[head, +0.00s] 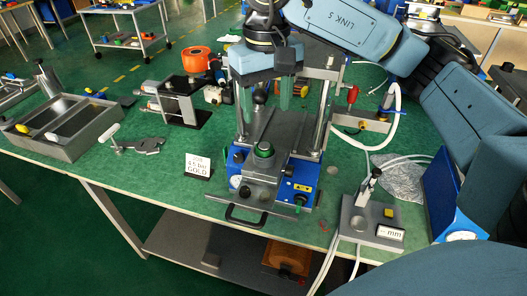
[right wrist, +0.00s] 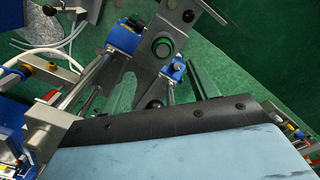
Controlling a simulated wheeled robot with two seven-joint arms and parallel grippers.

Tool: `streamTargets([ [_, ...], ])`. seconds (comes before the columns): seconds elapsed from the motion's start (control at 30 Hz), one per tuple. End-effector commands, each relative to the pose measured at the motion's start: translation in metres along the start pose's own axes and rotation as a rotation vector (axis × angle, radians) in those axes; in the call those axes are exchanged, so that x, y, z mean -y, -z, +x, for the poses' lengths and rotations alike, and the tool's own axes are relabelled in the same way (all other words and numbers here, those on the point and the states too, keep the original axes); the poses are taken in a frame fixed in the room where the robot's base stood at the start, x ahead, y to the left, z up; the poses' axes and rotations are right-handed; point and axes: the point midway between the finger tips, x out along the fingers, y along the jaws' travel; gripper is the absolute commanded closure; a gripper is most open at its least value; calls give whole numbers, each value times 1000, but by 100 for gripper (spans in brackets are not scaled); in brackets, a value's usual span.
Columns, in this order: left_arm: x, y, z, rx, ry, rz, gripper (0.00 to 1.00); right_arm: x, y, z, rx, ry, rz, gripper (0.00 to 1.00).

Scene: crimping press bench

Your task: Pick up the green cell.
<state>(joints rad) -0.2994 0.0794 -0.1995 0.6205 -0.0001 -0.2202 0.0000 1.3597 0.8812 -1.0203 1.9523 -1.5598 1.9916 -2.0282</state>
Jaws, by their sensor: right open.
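The green cell (head: 264,149) is a small round green-topped piece in a dark ring, seated on the grey sliding plate (head: 250,188) at the front of the press. It also shows in the right wrist view (right wrist: 163,46), beside a round hole in the grey plate. My right gripper (head: 266,98) is open, pointing down between the press posts, behind and above the cell. Its two greenish fingers are apart from the cell, and no held object shows between them. My left gripper is not in view.
Steel press posts (head: 324,110) stand close to my right gripper. A card (head: 198,167) stands left of the press. A grey gauge block (head: 372,218) and hoses are at right, a divided metal tray (head: 70,122) at left.

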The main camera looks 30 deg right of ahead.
Motion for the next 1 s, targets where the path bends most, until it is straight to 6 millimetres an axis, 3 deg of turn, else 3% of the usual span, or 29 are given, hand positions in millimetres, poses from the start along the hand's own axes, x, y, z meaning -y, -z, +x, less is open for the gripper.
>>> streamTargets([
  [0.1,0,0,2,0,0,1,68,0,-1,22,2,-1,0,41],
  [0.37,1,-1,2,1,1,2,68,1,0,44,0,2,0,41],
  [0.7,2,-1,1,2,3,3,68,4,3,88,1,3,1,41],
  [1.0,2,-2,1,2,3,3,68,4,3,92,-1,3,0,43],
])
